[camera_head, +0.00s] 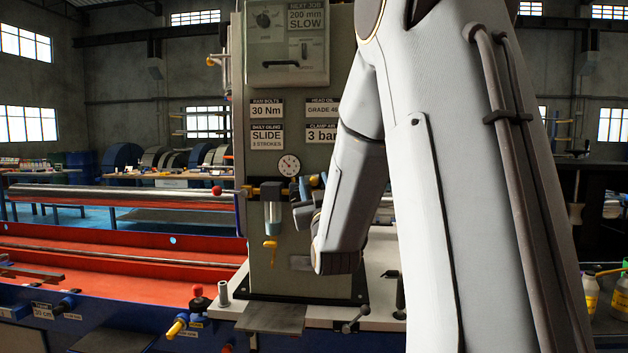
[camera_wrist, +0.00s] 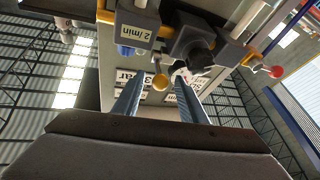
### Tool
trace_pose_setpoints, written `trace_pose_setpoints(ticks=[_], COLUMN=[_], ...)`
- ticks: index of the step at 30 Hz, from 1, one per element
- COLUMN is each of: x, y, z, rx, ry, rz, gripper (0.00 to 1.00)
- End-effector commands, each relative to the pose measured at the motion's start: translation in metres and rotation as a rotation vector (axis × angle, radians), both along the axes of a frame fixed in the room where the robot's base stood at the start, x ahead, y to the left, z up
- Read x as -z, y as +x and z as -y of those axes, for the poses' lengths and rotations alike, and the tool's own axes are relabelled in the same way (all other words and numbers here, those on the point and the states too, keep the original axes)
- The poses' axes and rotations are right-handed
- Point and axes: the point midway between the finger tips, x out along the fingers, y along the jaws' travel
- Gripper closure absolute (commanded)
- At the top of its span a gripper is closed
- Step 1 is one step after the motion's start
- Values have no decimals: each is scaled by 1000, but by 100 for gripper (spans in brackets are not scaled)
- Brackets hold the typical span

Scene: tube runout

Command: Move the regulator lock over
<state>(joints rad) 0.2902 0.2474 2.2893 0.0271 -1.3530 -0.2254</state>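The air regulator unit (camera_head: 272,192) is on the front of the grey machine column, below a round gauge (camera_head: 289,165). In the wrist view a black knob (camera_wrist: 194,48) shows ahead, with a small yellow ball-ended lever (camera_wrist: 160,82) beside it. I cannot tell for sure which part is the regulator lock. My gripper (camera_wrist: 158,84) is open; its two fingers stand apart, with the yellow ball seen between their tips. I cannot tell whether the ball is between them in depth. In the head view my gripper (camera_head: 303,205) is beside the regulator, partly hidden by my arm.
A clear bowl (camera_head: 273,217) with a yellow drain (camera_head: 270,245) hangs below the unit. A red ball (camera_head: 217,190) sticks out left; a red ball also shows in the wrist view (camera_wrist: 275,72). A white ledge (camera_head: 380,315) with levers lies below. My arm hides the column's right side.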

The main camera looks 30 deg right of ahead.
Motion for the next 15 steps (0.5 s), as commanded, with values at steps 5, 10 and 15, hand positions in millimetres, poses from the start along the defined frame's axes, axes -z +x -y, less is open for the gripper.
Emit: trace_pose_setpoints(ticks=[5, 10, 15], x=[-4, -4, -4], y=[10, 11, 11], z=[3, 4, 3], rx=[0, -1, -1], ry=[0, 0, 0], rz=[-1, -2, -2], gripper=[62, 62, 75])
